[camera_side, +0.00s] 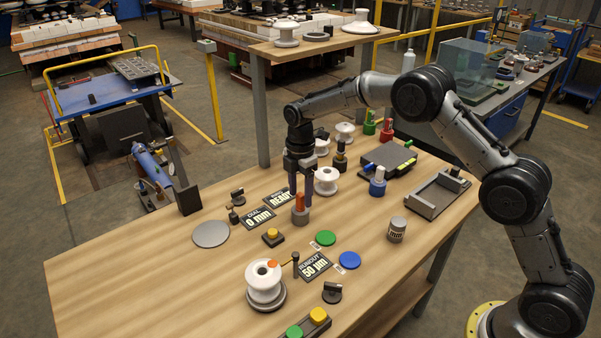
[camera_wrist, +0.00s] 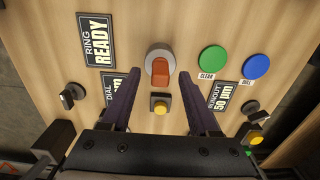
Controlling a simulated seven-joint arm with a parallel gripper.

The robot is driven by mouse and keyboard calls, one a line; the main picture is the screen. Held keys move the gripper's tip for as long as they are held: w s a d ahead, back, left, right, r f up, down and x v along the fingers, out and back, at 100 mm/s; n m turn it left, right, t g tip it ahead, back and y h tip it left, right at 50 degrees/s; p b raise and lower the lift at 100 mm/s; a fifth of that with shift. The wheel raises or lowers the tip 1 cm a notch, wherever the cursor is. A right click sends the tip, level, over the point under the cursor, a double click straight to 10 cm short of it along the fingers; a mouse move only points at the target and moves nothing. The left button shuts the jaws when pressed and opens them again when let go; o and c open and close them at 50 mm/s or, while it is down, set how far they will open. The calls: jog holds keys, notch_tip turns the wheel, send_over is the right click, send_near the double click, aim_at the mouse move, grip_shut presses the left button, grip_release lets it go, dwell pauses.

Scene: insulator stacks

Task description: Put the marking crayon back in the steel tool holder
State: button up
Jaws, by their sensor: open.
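The orange marking crayon (camera_side: 300,200) stands upright in a short grey round steel holder (camera_side: 301,216) near the middle of the bench. In the wrist view the crayon (camera_wrist: 160,71) shows inside the holder's grey rim (camera_wrist: 161,52). My gripper (camera_side: 300,197) points straight down over the holder. In the wrist view its two fingers (camera_wrist: 159,75) are open, one on each side of the crayon, with gaps visible between. The crayon's lower end is hidden in the holder.
A yellow button box (camera_side: 272,236) sits close in front of the holder. READY and 0 mm plates lie left. Green (camera_side: 326,237) and blue (camera_side: 350,260) discs lie front right. White insulators (camera_side: 326,180) and a dark block (camera_side: 388,160) stand behind. A grey cup (camera_side: 397,229) stands right.

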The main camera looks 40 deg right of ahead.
notch_tip(320, 180, up, 13)
dwell(0.3)
jog(key=s+d+r+t, duration=0.15)
jog(key=s+r, duration=0.35)
jog(key=r, duration=0.7)
jog(key=s+d+r+m+t, duration=0.1)
jog(key=s+r+m, duration=0.15)
jog(key=s, duration=0.35)
jog(key=s+r+m+t, duration=0.1)
jog(key=s+r, duration=0.3)
jog(key=s, duration=0.2)
jog(key=s+f+m+t, duration=0.2)
jog(key=s+m, duration=0.3)
jog(key=s, duration=0.9)
jog(key=s+d+f+m, duration=0.1)
jog(key=s+f+m, duration=0.6)
jog(key=f+m, duration=0.2)
jog(key=shift+s+f, duration=0.3)
jog(key=shift+f, duration=0.5)
